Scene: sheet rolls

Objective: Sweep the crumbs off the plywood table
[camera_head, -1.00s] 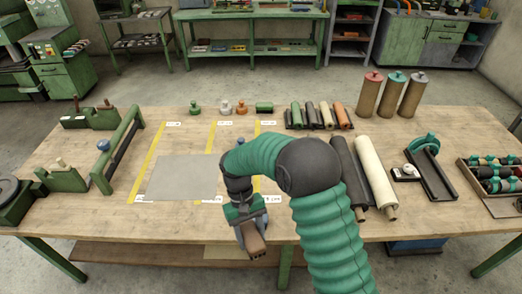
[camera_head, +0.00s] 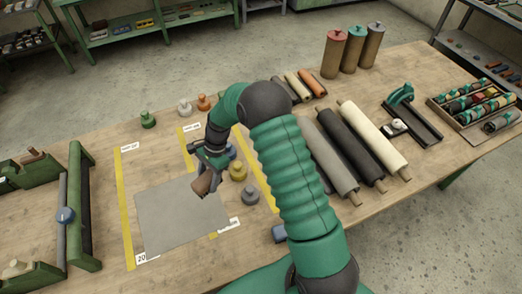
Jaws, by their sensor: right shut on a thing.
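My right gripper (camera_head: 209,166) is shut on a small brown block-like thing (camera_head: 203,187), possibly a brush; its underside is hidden. It is over the upper right edge of a flat grey sheet (camera_head: 175,217) on the plywood table (camera_head: 105,225). I cannot tell whether the held thing touches the sheet. No crumbs can be made out on the wood at this size. My left gripper is not in view.
Yellow strips (camera_head: 124,205) flank the sheet. Dark and cream rolls (camera_head: 372,140) lie further right. A green frame (camera_head: 83,205) stands left.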

